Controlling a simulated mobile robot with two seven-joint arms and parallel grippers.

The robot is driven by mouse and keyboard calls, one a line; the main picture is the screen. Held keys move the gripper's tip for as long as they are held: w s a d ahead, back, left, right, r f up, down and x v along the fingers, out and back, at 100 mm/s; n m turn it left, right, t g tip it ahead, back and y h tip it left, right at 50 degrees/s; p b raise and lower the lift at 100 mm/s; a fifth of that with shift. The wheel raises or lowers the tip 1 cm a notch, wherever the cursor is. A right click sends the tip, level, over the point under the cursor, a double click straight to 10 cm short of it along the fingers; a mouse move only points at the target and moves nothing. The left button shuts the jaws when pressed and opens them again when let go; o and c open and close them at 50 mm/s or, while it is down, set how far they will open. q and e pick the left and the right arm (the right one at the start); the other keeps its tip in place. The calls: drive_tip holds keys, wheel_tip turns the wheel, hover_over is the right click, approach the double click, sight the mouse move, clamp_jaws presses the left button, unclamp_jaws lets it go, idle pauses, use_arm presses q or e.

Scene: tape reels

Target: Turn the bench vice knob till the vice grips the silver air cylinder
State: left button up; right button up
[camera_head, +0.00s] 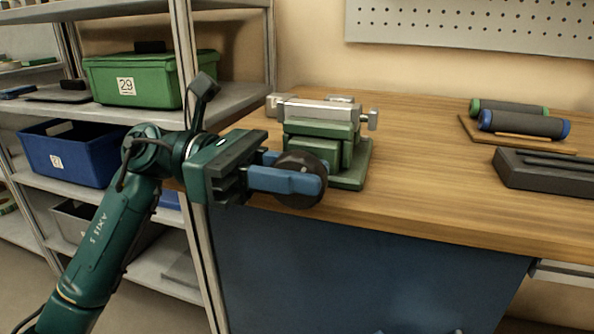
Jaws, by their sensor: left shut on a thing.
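The green bench vice (332,149) stands on the wooden bench near its left end. The silver air cylinder (315,111) lies level across the top of the vice, at its jaws; I cannot tell whether the jaws press on it. The dark round vice knob (303,165) is at the front of the vice. My left gripper (302,182) comes in from the left with its blue fingers shut on the knob, and the fingers hide part of it. My right gripper is not in view.
Two dark rollers, one with green ends (508,108) and one with blue ends (522,124), lie on a wooden board at the right. A dark grooved block (545,172) is in front. Shelves with a green bin (135,85) and a blue bin (70,155) stand at the left.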

use_arm(q)
clamp_jaws()
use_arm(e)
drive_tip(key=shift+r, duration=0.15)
use_arm(q)
drive_tip(key=shift+r+t+y+p, duration=0.15)
drive_tip(key=shift+t+y+p, duration=0.15)
drive_tip(key=shift+y+p, duration=0.5)
drive_tip(key=shift+d+t+y+p, duration=0.1)
drive_tip(key=shift+t+y+p, duration=0.2)
drive_tip(key=shift+y+p, duration=0.65)
drive_tip(key=shift+y, duration=0.45)
drive_tip(key=shift+d+t+y+p, duration=0.1)
drive_tip(key=shift+t+y+p, duration=0.3)
drive_tip(key=shift+y+p, duration=0.45)
drive_tip(key=shift+y, duration=0.25)
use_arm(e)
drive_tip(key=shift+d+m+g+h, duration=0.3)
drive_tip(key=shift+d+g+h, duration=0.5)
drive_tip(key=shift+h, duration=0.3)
use_arm(q)
drive_tip(key=shift+f, duration=0.2)
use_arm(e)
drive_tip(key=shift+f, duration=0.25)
